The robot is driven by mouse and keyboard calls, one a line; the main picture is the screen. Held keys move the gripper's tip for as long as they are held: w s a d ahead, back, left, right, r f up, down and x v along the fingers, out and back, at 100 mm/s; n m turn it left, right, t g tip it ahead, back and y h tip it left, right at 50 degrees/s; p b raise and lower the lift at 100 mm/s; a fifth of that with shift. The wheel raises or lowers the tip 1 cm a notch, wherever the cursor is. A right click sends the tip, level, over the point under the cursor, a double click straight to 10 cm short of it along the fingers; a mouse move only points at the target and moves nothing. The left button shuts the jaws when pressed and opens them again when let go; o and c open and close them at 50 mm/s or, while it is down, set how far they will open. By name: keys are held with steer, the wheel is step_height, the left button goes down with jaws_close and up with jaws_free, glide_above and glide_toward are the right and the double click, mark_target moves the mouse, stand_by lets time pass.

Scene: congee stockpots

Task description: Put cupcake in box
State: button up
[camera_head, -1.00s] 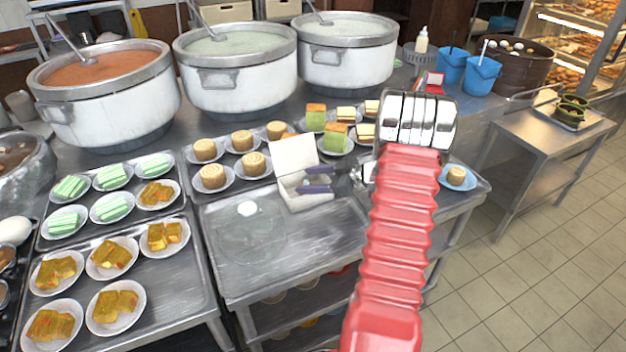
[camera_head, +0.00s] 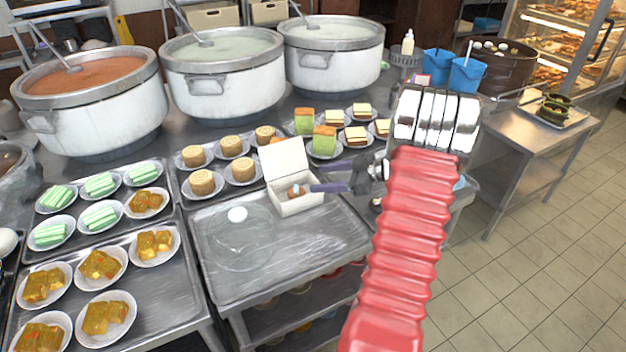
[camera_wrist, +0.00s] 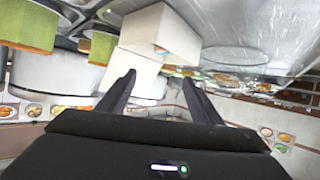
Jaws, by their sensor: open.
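The open white box (camera_head: 299,205) stands on the metal cart, its lid raised at the back. A small brown-orange thing, seemingly the cupcake (camera_head: 296,190), shows inside it. My gripper (camera_head: 313,188) is open, reaching in from the right with its dark purple fingertips at the box's right side. In the wrist view the box (camera_wrist: 165,30) appears upside down beyond my parted fingers (camera_wrist: 159,77), with nothing held between them. I cannot tell whether a finger touches the box.
A clear glass dome (camera_head: 243,245) lies left of the box. Plates of rolled cakes (camera_head: 201,182) and green cakes (camera_head: 324,140) stand close behind. Three large stockpots (camera_head: 222,80) line the back. Striped and yellow cakes fill the left trays. The cart's front right is bare.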

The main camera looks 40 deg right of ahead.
steer(key=v, duration=0.3)
steer(key=shift+s+d+r, duration=0.1)
steer(key=shift+s, duration=0.1)
stand_by(0.6)
steer(key=a+r+m+g, duration=0.1)
steer(key=a+r+g, duration=0.3)
steer(key=a, duration=0.9)
steer(key=a+r+g, duration=0.3)
steer(key=a+r, duration=0.1)
steer(key=a, duration=0.8)
steer(key=s+a+r+m+h, duration=0.2)
steer(key=s+a+r+h, duration=0.1)
steer(key=s+a, duration=0.4)
steer(key=s+a+r+m+h, duration=0.2)
steer(key=s+a+m+h, duration=0.1)
steer(key=s+a, duration=0.4)
steer(key=shift+s+a+r+t, duration=0.2)
steer(key=shift+a+r+t, duration=0.15)
steer(key=shift+a, duration=1.1)
